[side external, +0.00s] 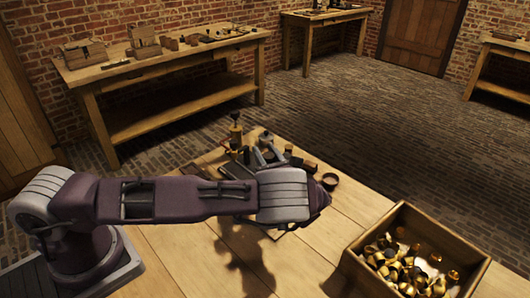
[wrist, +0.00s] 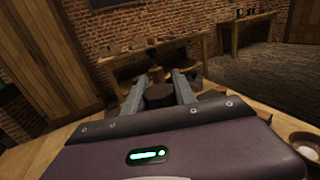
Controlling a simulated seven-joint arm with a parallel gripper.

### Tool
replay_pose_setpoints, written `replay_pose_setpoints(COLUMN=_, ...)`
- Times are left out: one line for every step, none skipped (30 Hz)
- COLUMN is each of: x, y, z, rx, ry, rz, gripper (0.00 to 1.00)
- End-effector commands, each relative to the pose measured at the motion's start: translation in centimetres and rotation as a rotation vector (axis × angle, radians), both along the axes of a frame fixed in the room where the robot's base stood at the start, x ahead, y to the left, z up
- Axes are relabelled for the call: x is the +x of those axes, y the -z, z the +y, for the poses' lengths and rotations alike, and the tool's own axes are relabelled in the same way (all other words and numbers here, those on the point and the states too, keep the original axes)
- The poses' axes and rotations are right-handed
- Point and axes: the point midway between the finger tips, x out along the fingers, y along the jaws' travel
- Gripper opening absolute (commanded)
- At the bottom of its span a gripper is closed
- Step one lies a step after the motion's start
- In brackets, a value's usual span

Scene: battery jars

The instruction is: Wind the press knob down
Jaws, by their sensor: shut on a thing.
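My gripper (wrist: 158,86) shows in the wrist view as two grey fingers, one on each side of a dark round piece. This piece looks like the press knob (wrist: 159,96), and the fingers are shut on it. Just beyond it stands a small upright part with a brassy top (wrist: 156,73); it also shows in the side view (side external: 236,131). In the side view my wrist reaches over the table from the left and hides most of the press. How far down the knob sits cannot be told.
A wooden crate (side external: 353,248) of brass caps stands at the front right of the table (side external: 185,245). Several small dark parts lie behind my wrist. The front middle of the table is clear.

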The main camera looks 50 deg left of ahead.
Motion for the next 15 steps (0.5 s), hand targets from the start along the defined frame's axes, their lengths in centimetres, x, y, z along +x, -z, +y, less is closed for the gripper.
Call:
replay_pose_setpoints(x=-0.02, y=-0.03, z=-0.06, rx=0.002, ry=0.010, rz=0.002, gripper=0.00)
replay_pose_setpoints(x=-0.02, y=-0.04, z=-0.07, rx=0.002, ry=0.018, rz=0.001, gripper=0.00)
replay_pose_setpoints(x=0.02, y=-0.03, z=-0.09, rx=0.002, ry=0.032, rz=0.001, gripper=0.00)
replay_pose_setpoints(x=0.04, y=-0.04, z=-0.09, rx=0.002, ry=0.045, rz=0.002, gripper=0.00)
replay_pose_setpoints(x=0.06, y=-0.05, z=-0.11, rx=0.003, ry=0.059, rz=0.002, gripper=0.00)
replay_pose_setpoints(x=0.10, y=-0.04, z=-0.15, rx=0.003, ry=0.082, rz=0.003, gripper=0.00)
replay_pose_setpoints(x=0.14, y=-0.03, z=-0.21, rx=0.002, ry=0.101, rz=0.003, gripper=0.00)
replay_pose_setpoints(x=0.16, y=-0.02, z=-0.22, rx=0.004, ry=0.121, rz=0.004, gripper=0.00)
replay_pose_setpoints(x=0.21, y=0.00, z=-0.25, rx=0.003, ry=0.152, rz=0.005, gripper=0.00)
replay_pose_setpoints(x=0.28, y=-0.02, z=-0.31, rx=0.004, ry=0.177, rz=0.005, gripper=0.00)
replay_pose_setpoints(x=0.34, y=-0.04, z=-0.34, rx=0.005, ry=0.203, rz=0.004, gripper=0.00)
replay_pose_setpoints(x=0.40, y=-0.02, z=-0.42, rx=0.005, ry=0.239, rz=0.006, gripper=0.00)
replay_pose_setpoints(x=0.44, y=0.00, z=-0.44, rx=0.005, ry=0.267, rz=0.007, gripper=0.00)
replay_pose_setpoints(x=0.51, y=-0.01, z=-0.47, rx=0.006, ry=0.295, rz=0.007, gripper=0.00)
replay_pose_setpoints(x=0.57, y=0.00, z=-0.56, rx=0.007, ry=0.333, rz=0.008, gripper=0.00)
